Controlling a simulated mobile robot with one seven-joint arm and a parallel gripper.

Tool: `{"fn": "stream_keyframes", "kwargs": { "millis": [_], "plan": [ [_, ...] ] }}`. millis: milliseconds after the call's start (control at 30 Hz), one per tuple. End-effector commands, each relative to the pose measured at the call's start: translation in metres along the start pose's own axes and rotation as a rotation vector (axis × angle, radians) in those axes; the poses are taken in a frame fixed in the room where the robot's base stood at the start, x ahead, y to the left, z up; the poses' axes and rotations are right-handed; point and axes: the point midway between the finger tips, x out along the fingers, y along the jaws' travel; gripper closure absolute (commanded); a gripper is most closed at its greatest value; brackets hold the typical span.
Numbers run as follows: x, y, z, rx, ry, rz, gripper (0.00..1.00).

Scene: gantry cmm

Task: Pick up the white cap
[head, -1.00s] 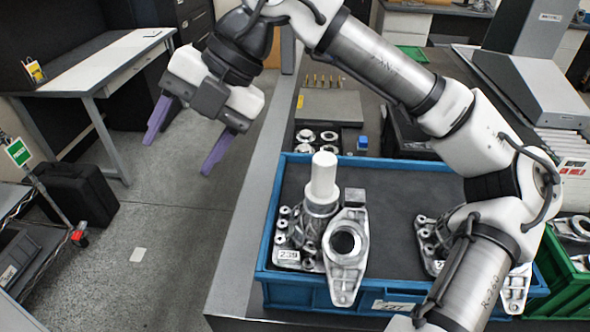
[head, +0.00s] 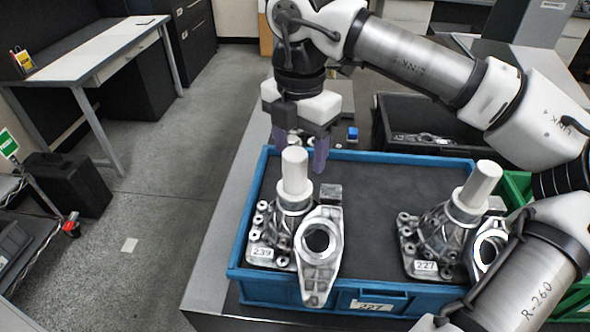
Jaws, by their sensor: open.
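A white cap (head: 295,174), a plain upright cylinder, stands on top of the left metal casting (head: 264,252), tagged 239, in the blue crate (head: 237,272). A second, similar white cap (head: 477,184) stands on the right casting (head: 431,236), tagged 227. My gripper (head: 302,158) points down with its purple fingers open and empty. It is near the top of the left cap, whose upper part overlaps the fingers in the picture. I cannot tell whether the fingers are beside the cap or behind it. The left fingertip is partly hidden.
A flanged metal part with a round hole (head: 319,258) leans beside the left casting. The crate floor between the castings is clear. A black bin (head: 385,110) stands behind the crate and a green crate (head: 517,185) to its right. A desk (head: 103,45) is far left.

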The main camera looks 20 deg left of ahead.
Motion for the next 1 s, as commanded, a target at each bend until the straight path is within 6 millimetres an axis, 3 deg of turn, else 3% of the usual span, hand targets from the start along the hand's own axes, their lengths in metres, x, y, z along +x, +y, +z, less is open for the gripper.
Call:
{"fn": "stream_keyframes", "kwargs": {
  "millis": [167,500,767,1000],
  "plan": [
    [0.01,0.002,-0.001,-0.004,0.002,0.001,0.37],
    [0.053,0.006,-0.004,-0.002,0.002,0.001,0.37],
    [0.057,0.006,-0.004,-0.002,0.001,0.002,0.37],
    [0.057,0.006,-0.004,-0.002,0.001,0.002,0.67]
  ]
}}
